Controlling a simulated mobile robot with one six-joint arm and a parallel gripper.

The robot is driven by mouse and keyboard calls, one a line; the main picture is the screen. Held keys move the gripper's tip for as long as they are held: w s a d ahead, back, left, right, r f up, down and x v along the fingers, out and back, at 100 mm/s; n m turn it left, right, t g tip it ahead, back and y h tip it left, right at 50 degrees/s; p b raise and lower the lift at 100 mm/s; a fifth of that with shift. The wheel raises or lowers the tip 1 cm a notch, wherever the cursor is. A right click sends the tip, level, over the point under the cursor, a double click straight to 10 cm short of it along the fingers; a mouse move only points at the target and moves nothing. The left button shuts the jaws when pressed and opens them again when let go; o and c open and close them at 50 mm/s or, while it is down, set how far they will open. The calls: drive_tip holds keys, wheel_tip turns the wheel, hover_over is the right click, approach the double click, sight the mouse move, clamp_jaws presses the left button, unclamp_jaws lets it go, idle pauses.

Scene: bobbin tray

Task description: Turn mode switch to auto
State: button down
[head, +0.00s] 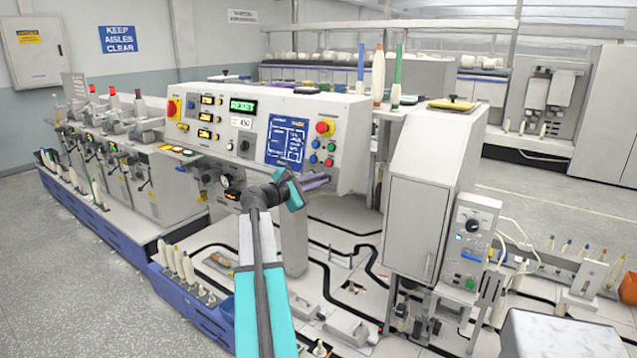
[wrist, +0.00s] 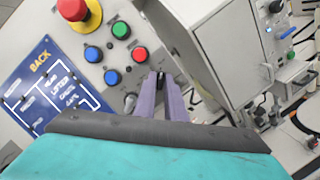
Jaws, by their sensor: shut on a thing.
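My gripper (head: 325,179) is at the lower right of the white machine's control panel, just below its coloured push buttons. In the wrist view my gripper's purple fingers (wrist: 161,80) are closed around a small black knob (wrist: 161,77), which appears to be the mode switch. Only a sliver of the knob shows between the fingertips. Its pointer and any AUTO label are hidden, so I cannot tell which way it is turned. In the head view the fingers cover the switch.
A red emergency button (head: 325,127) with a yellow collar sits above blue, green and red push buttons (wrist: 120,30). A blue display (head: 287,140) is to their left. A grey cabinet (head: 418,210) stands close on the right. Bobbins and tracks lie below.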

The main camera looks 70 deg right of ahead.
drive_tip(key=c, duration=1.8)
unclamp_jaws()
drive_tip(key=shift+a, duration=0.1)
drive_tip(key=b+v, duration=0.2)
drive_tip(key=v, duration=1.1)
drive_tip(key=shift+w+a, duration=0.1)
drive_tip(key=shift+a, duration=0.2)
drive_tip(key=shift+w, duration=0.1)
